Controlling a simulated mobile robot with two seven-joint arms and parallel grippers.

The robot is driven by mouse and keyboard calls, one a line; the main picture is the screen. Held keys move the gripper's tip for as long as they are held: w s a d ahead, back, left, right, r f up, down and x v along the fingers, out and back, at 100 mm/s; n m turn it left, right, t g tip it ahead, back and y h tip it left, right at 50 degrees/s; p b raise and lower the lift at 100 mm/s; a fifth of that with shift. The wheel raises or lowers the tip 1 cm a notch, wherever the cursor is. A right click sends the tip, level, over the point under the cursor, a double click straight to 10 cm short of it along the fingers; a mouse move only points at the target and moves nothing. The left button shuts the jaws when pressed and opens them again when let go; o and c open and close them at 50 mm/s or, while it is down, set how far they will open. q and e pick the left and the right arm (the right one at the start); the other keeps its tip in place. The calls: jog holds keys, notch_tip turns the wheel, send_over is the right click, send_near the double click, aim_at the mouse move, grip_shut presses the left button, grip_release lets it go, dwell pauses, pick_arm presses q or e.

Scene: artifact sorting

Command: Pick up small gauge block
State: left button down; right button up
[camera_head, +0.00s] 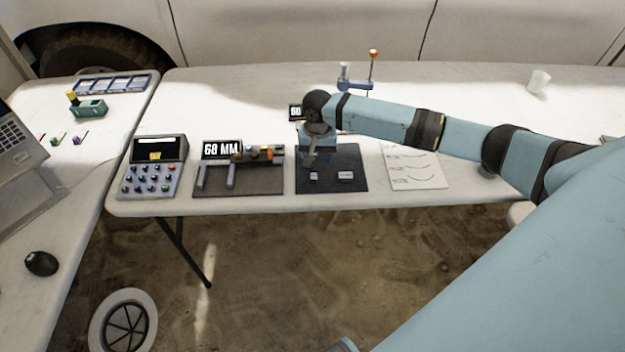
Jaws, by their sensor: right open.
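Two small light blocks lie on a dark square mat (357,186) on the white table. The smaller one, the small gauge block (313,175), is on the left. The wider block (345,175) is to its right. My right arm reaches in from the right, and my right gripper (311,160) points down over the mat's left part. It is open, just behind the small gauge block in the picture, and nothing shows between its fingers. Whether it touches the block cannot be told. My left gripper is not in view.
Left of the mat are a caliper-like device (230,177) with a "68 MM" display (221,149) and a button panel (152,180). A paper sheet (414,166) lies right of the mat. A lever device (356,82) and a white cup (539,82) stand behind.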

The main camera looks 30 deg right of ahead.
aim_at(314, 178)
jog(key=f, duration=0.5)
jog(key=a+f, duration=0.1)
jog(key=f, duration=0.2)
jog(key=shift+b, duration=0.3)
grip_shut()
